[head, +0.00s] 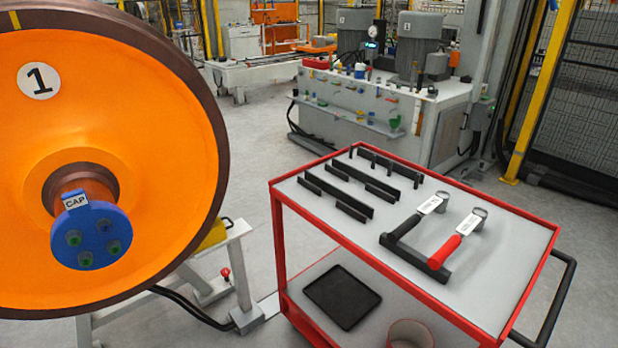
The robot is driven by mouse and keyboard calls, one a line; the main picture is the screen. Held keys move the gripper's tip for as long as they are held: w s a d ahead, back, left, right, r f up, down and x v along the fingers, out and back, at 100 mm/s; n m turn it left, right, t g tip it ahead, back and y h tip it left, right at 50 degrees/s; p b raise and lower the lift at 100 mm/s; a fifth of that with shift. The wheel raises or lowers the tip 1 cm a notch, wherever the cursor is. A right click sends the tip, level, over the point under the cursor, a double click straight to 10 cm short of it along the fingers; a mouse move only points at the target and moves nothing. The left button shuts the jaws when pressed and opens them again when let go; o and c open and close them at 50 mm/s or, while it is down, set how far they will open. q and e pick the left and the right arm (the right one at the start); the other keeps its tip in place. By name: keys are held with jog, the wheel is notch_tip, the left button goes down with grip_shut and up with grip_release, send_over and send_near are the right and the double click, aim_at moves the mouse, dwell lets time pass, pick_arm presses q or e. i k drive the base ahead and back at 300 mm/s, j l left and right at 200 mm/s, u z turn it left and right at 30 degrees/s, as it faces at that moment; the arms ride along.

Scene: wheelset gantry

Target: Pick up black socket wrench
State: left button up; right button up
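The black socket wrench (408,227) lies on the top of the red-framed cart (350,225). Its black handle points to the lower left, and a white label and a grey round socket end point to the upper right. A second wrench with a red handle (445,250) lies beside it on the right, roughly parallel. The lower handle ends meet a black angled bracket (412,258); I cannot tell whether they rest on it or in it. Neither of my grippers is in view.
Black slotted rails (340,203) stand on the cart's far-left part. The lower shelf holds a black tray (342,297) and a round container (410,334). A black handle (560,300) juts out right. A large orange wheel (120,130) with a blue cap (90,235) fills the left.

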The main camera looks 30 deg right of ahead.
aim_at(438, 203)
jog(key=z, duration=1.6)
jog(key=l, duration=0.25)
jog(key=i+l, duration=0.15)
jog(key=l+u, duration=1.05)
